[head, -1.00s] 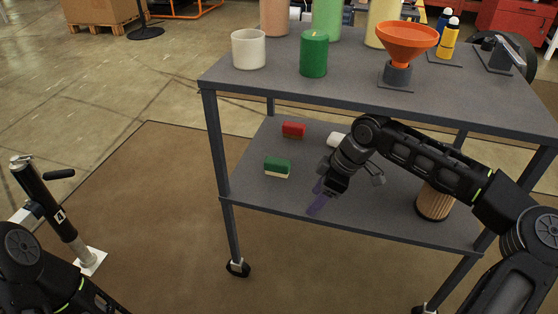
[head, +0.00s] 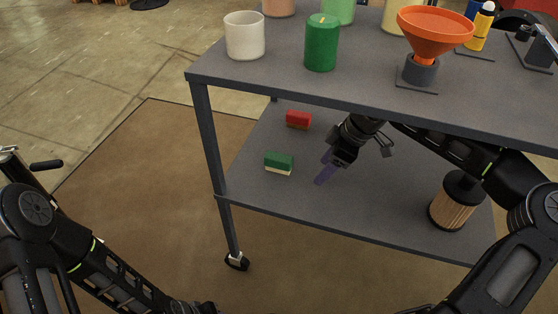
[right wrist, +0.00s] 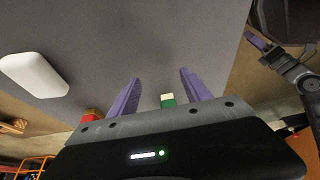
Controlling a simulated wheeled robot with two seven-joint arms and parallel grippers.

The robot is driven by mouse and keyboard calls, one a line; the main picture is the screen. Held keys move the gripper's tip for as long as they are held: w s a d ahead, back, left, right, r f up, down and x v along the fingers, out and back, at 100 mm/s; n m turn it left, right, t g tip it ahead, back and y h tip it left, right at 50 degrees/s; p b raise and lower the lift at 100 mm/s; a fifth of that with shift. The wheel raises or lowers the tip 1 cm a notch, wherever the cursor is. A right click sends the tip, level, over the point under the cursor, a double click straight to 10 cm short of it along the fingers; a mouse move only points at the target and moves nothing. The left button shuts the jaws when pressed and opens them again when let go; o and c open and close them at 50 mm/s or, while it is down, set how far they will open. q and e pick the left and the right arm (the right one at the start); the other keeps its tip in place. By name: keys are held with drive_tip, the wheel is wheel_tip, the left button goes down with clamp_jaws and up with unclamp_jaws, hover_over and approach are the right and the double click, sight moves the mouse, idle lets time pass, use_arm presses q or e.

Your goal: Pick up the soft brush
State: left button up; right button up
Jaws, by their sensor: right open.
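Two brush-like blocks lie on the cart's lower shelf (head: 245,190). One is a green block with a cream underside (head: 279,162); the other is a red block with a brown underside (head: 298,119). I cannot tell for sure which is the soft brush. My right gripper (head: 325,168) is open and empty over the lower shelf, to the right of the green block. In the right wrist view, the green block (right wrist: 167,100) shows beyond the gap between the purple fingers (right wrist: 160,75), and the red block (right wrist: 92,115) is left of it, partly hidden.
The cart's top shelf (head: 270,84) overhangs the lower one and carries a white cup (head: 245,36), a green candle (head: 322,43) and an orange funnel (head: 435,30). A ribbed wooden cylinder (head: 452,208) stands at the lower shelf's right. A white rounded object (right wrist: 35,75) shows in the right wrist view.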

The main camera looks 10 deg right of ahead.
sight(280, 156)
drive_tip(key=w+a, duration=0.1)
drive_tip(key=a, duration=0.1)
drive_tip(key=w+a+p, duration=0.1)
drive_tip(key=a, duration=0.1)
drive_tip(key=w+a+p, duration=0.1)
drive_tip(key=shift+w+a+r, duration=0.1)
drive_tip(key=shift+w+a, duration=0.2)
drive_tip(key=shift+a, duration=0.1)
drive_tip(key=shift+w+a, duration=0.1)
drive_tip(key=shift+a, duration=0.05)
drive_tip(key=shift+w+a+p, duration=0.2)
drive_tip(key=shift+a+p, duration=0.1)
drive_tip(key=shift+a, duration=0.1)
drive_tip(key=w+a+p, duration=0.1)
drive_tip(key=w+a, duration=0.1)
drive_tip(key=a, duration=0.1)
drive_tip(key=shift+w+a+f+p, duration=0.15)
drive_tip(key=shift+a+f+p, duration=0.15)
drive_tip(key=shift+f+p, duration=0.1)
drive_tip(key=shift+f, duration=0.3)
clamp_jaws()
